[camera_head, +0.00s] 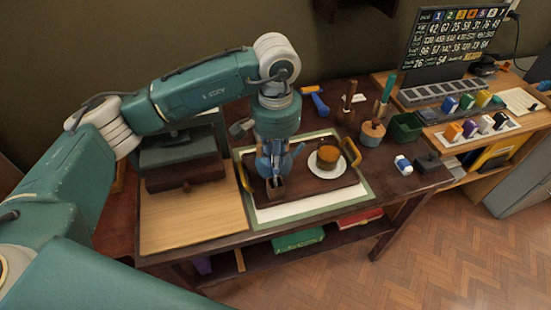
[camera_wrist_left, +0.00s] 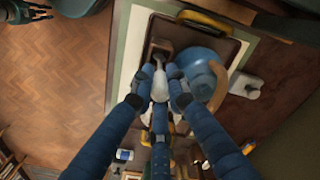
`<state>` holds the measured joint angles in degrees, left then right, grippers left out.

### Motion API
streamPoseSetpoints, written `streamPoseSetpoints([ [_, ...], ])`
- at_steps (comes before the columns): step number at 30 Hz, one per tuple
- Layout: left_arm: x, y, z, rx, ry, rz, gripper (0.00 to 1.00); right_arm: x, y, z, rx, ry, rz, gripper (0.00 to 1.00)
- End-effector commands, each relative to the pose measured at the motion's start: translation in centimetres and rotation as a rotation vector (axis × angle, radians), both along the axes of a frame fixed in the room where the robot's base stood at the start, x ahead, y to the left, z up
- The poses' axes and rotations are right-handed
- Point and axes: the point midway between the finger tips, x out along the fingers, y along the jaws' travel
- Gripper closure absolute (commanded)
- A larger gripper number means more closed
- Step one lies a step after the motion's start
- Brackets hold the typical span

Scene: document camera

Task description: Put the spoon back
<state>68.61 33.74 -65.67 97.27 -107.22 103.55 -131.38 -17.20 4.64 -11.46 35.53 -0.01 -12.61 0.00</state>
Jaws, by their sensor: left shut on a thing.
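My left gripper (camera_head: 275,178) points down over the dark tray (camera_head: 310,198). In the left wrist view my left gripper (camera_wrist_left: 158,98) is shut on the pale spoon (camera_wrist_left: 160,76), whose far end is at a small brown open box (camera_wrist_left: 161,49). The box also shows in the head view (camera_head: 276,188), just below the fingers. I cannot tell whether the spoon is inside the box or above it. A blue rounded pot (camera_wrist_left: 203,68) stands right beside the fingers, partly hidden. My right gripper (camera_wrist_left: 24,12) shows small at the wrist view's top left, away from the tray; its opening is unclear.
A brown cup (camera_head: 328,154) on a white saucer (camera_head: 318,171) stands at the tray's right. Yellow handles (camera_head: 351,151) rise at the tray's ends. A wooden board (camera_head: 190,215) lies left. A round wooden holder (camera_head: 372,133) and green bin (camera_head: 405,127) stand right.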

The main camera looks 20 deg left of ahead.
Motion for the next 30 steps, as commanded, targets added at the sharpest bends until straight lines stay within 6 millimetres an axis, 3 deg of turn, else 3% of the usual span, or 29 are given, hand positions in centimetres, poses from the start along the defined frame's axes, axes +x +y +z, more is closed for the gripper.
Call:
streamPoseSetpoints([
  [30, 0.01, 0.01, -0.12, 0.0, 0.0, 0.0, 1.0, 0.01, -0.01, -0.92, 0.0, 0.0, 0.0, 0.74],
])
